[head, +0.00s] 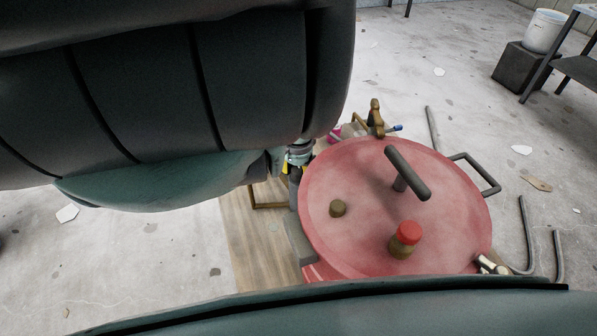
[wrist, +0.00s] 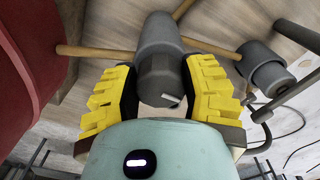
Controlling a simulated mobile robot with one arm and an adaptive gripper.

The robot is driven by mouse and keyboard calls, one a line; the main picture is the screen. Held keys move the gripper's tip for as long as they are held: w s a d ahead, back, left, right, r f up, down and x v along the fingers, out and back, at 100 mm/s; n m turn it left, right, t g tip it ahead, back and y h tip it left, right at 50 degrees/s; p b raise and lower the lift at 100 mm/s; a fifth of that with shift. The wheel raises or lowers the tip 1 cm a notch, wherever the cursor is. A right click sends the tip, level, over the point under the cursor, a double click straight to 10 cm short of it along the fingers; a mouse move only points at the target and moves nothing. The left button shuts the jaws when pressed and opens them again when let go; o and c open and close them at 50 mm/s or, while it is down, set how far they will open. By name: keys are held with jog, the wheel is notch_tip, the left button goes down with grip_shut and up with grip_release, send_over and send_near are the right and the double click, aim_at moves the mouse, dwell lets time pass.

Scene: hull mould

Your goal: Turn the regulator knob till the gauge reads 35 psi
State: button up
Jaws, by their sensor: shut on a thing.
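In the wrist view, the dark grey knob (wrist: 158,84) sits on the front of a grey regulator body (wrist: 158,35), with a brass pipe running out on each side. A small light mark shows on the knob's lower edge. My gripper (wrist: 161,72) is shut on the knob, its yellow ridged fingers on either side. In the head view only a small yellow part of my gripper (head: 285,169) shows beside the red pot; my arm hides the knob there. I cannot make out a gauge face or its reading in either view.
The red pot (head: 335,235) has a T-handle (head: 408,175), a red-capped fitting (head: 405,236) and a brass fitting (head: 337,208) on its lid. A second grey cylinder (wrist: 268,66) sits right of the regulator. A white bucket (head: 545,32) stands on a dark block at the far right.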

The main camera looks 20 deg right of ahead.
aim_at(298, 169)
jog(key=o, duration=1.2)
jog(key=shift+d+r, duration=0.1)
jog(key=shift+r, duration=0.3)
notch_tip(298, 169, up, 10)
jog(key=shift+r, duration=0.6)
